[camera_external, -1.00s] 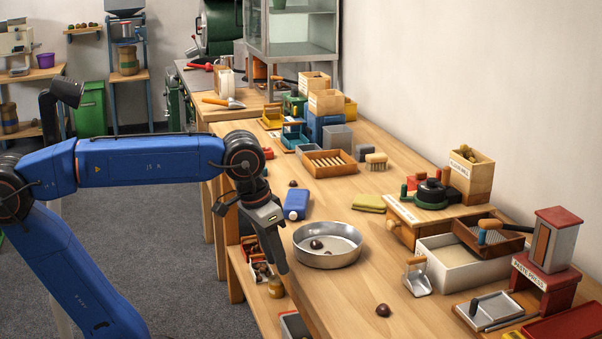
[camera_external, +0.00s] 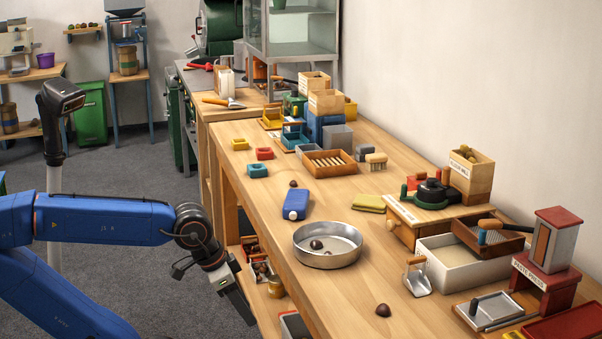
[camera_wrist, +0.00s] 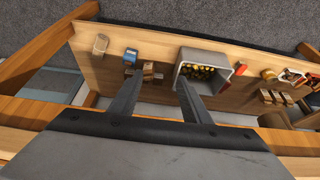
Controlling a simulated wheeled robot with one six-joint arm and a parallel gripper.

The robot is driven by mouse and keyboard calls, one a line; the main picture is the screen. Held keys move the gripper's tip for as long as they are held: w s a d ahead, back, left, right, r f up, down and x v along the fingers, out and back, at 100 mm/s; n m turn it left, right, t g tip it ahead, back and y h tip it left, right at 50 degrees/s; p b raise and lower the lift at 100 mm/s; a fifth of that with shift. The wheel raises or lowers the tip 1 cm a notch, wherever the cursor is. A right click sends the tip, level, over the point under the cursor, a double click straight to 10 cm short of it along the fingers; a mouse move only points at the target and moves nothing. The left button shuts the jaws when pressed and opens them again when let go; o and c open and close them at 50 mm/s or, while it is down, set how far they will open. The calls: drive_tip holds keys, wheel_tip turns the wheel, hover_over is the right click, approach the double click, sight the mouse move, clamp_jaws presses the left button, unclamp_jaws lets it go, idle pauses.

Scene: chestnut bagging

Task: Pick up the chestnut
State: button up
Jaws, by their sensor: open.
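Three dark brown chestnuts show on the bench in the external view: one chestnut (camera_external: 383,310) near the front edge, one chestnut (camera_external: 316,245) inside the round metal pan (camera_external: 300,250), and a small one (camera_external: 293,184) behind the blue bottle. My gripper (camera_external: 246,312) points down beside the bench's left edge, below the tabletop level. In the wrist view, the gripper's two fingers (camera_wrist: 158,96) are spread with nothing between them. Beyond them is a grey bin (camera_wrist: 207,54) of small brown and yellowish pieces on the lower shelf.
A blue bottle (camera_external: 296,203) lies behind the pan. A metal scoop (camera_external: 417,280) and a white box (camera_external: 450,266) stand to the right. The lower shelf (camera_wrist: 130,39) holds several small objects. Bare bench top surrounds the front chestnut.

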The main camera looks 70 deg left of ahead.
wheel_tip(320, 180, up, 36)
drive_tip(key=m+g, duration=0.5)
drive_tip(key=m, duration=0.9)
hover_over(383, 306)
drive_tip(key=f, duration=1.7)
drive_tip(key=shift+w+a+f, duration=0.1)
drive_tip(key=shift+w+f, duration=0.05)
drive_tip(key=shift+w, duration=0.2)
drive_tip(key=shift+s+f, duration=0.15)
drive_tip(key=shift+f, duration=1.2)
drive_tip(key=shift+s+f, duration=0.15)
drive_tip(key=shift+f, duration=1.15)
drive_tip(key=c, duration=1.1)
